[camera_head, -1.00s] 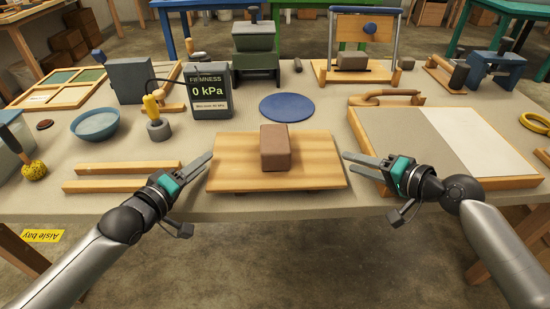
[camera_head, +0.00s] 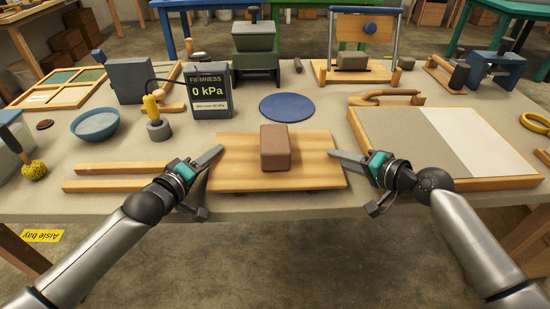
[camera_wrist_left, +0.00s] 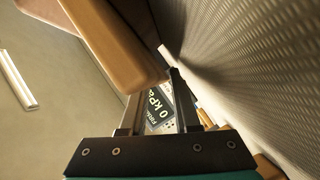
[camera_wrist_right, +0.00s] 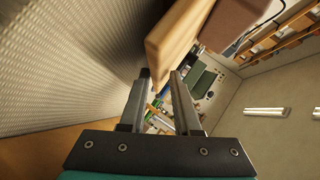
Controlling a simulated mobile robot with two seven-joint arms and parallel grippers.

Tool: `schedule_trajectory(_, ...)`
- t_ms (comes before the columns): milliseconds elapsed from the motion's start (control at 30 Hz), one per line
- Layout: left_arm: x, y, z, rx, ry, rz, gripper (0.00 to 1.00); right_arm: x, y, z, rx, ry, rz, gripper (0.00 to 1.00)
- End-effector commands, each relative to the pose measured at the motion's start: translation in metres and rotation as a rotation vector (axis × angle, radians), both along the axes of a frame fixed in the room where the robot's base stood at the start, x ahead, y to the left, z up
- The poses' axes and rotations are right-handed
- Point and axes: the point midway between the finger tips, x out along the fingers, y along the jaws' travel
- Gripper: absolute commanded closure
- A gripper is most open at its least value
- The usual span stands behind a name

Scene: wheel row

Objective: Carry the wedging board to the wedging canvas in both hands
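The wedging board (camera_head: 235,165), a pale wooden slab, lies at the table's front middle with a brown clay block (camera_head: 275,147) on it. It also shows close up in the left wrist view (camera_wrist_left: 115,40) and the right wrist view (camera_wrist_right: 172,38). My left gripper (camera_head: 212,158) is at the board's left edge, fingers apart with a clear gap. My right gripper (camera_head: 342,158) is at its right edge, also open. I cannot tell whether either touches the board. The wedging canvas (camera_head: 410,135), grey and white in a wooden frame, lies to the right.
Two wooden strips (camera_head: 125,167) lie left of the board, partly behind my left arm. A blue disc (camera_head: 286,107) and the firmness meter (camera_head: 207,92) are behind it. A wooden-handled tool (camera_head: 385,98) lies behind the canvas. Bare tabletop shows between board and canvas.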

Motion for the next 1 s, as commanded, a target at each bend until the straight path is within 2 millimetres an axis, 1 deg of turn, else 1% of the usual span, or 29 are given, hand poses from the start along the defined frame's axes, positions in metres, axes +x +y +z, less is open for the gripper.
schedule_trajectory(33, -0.0002, 0.0004, -0.0005, 0.001, 0.002, 0.001, 0.81, -0.0001, -0.0001, 0.0003, 0.000, 0.000, 0.000, 0.82)
schedule_trajectory(200, -0.0002, 0.0005, -0.0007, 0.002, 0.001, 0.001, 1.00, -0.0001, -0.0001, 0.0004, 0.001, -0.001, 0.000, 1.00)
schedule_trajectory(1000, -0.0004, 0.0011, -0.0016, 0.007, 0.003, 0.001, 1.00, 0.0001, -0.0005, 0.0008, -0.001, -0.002, 0.000, 1.00)
